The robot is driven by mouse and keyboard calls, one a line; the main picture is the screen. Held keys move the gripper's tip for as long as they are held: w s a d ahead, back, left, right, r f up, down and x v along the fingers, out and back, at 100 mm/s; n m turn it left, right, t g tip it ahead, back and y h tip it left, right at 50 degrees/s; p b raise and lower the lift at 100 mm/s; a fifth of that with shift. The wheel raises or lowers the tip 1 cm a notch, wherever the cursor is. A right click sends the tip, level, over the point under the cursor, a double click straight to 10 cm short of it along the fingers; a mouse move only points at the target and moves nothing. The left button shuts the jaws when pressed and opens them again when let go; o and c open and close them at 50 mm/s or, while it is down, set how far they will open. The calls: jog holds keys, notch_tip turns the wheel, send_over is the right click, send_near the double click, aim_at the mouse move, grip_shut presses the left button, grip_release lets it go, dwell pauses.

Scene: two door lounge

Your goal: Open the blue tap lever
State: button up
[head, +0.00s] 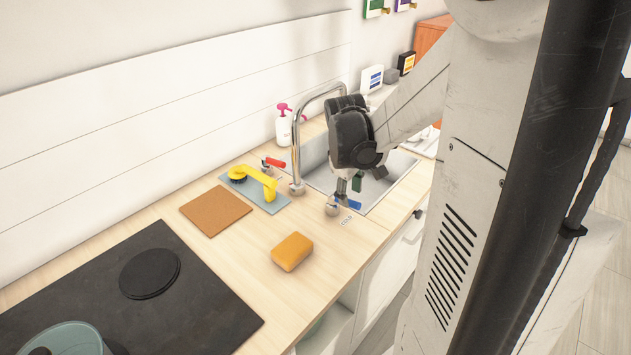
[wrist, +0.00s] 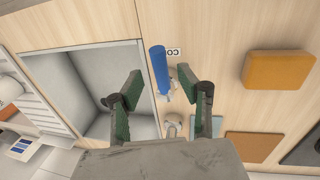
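The blue tap lever (head: 354,206) sits on a metal tap base (head: 332,209) at the front corner of the sink, beside a "COLD" label. It also shows in the wrist view (wrist: 158,66), pointing away from its metal base. My gripper (head: 349,190) is right over the lever in the head view. In the wrist view my gripper (wrist: 158,74) is open, with its two green-padded fingers apart and the blue lever in the gap between them. I cannot tell whether the fingers reach down to the lever's height or touch it.
A red lever (head: 274,162) and the tall curved spout (head: 297,150) stand left of the sink (head: 385,185). An orange sponge (head: 292,251), a yellow brush (head: 258,180), a brown mat (head: 215,210) and a dark hob (head: 130,290) lie on the counter. Bare wood surrounds the sponge.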

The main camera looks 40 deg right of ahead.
aim_at(351, 201)
jog(key=shift+d+f, duration=0.2)
jog(key=shift+f, duration=0.75)
jog(key=shift+d+f, duration=0.15)
jog(key=shift+f, duration=0.75)
grip_shut()
